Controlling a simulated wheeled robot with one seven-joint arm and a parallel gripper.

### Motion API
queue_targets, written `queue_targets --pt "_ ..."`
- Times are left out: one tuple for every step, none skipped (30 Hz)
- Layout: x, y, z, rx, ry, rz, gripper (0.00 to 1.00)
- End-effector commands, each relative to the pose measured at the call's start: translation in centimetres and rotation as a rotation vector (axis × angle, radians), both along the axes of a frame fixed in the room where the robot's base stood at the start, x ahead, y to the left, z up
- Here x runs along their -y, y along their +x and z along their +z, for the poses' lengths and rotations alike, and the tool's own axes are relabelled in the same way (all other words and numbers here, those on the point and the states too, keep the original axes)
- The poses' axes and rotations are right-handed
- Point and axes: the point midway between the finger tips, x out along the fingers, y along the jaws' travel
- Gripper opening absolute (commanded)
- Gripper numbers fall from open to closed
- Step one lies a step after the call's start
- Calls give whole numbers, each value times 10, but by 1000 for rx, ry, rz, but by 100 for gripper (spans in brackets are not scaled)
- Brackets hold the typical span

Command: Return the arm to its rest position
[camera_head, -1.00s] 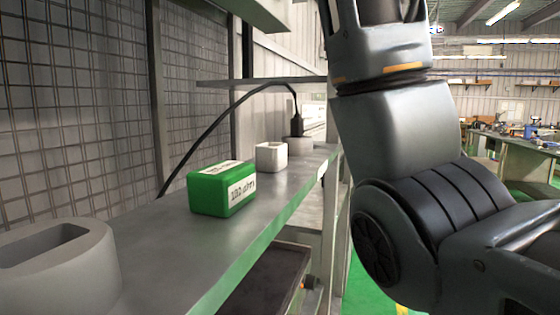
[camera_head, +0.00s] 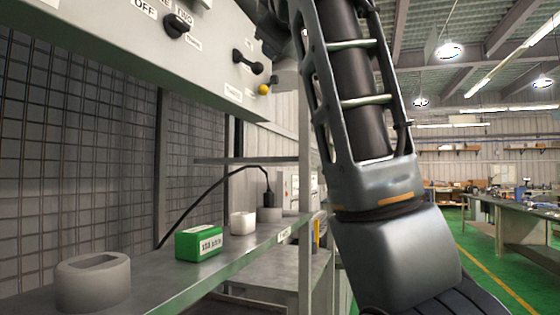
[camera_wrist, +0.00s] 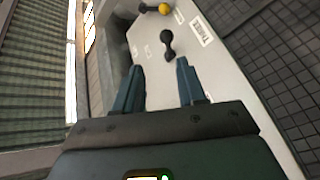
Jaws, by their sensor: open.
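My gripper (camera_wrist: 158,85) is open and empty in the wrist view, its two dark fingers apart. They point towards a light panel with a black lever (camera_wrist: 167,45), which appears between and beyond the fingertips. I cannot tell the gap to the panel. In the head view my raised arm (camera_head: 365,120) fills the right of the middle, reaching up to the top edge beside the control panel (camera_head: 120,45). I cannot make out the fingers there.
The panel bears a black knob (camera_head: 177,24), a lever (camera_head: 247,62) and a yellow button (camera_head: 264,89). Below, a shelf (camera_head: 160,275) holds a green labelled block (camera_head: 200,243), a white cup (camera_head: 243,223), a grey ring (camera_head: 93,282) and a plugged cable (camera_head: 205,193). Open floor (camera_head: 490,262) lies right.

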Motion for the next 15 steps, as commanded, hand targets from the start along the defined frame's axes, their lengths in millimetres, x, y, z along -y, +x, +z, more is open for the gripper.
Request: queue_targets --pt "1 2 -5 -1 5 1 40" --pt "1 4 -10 -3 7 2 40" --pt "1 6 -16 -6 10 4 40" --pt "1 9 -21 -8 12 5 40" --pt "2 11 -27 -11 15 7 40" --pt "2 14 -35 -17 19 9 40" --pt "2 16 -42 -20 24 11 40" --pt "2 18 -48 -22 27 13 40" --pt "3 21 -58 -26 34 15 40" --pt "3 24 -66 -31 38 17 40" --pt "3 26 -74 -35 43 19 40" --pt "4 30 -86 -41 48 23 40" --pt "4 32 -96 -47 54 24 40" --pt "5 34 -106 -50 61 27 40" --pt "6 38 -122 -59 71 30 40"
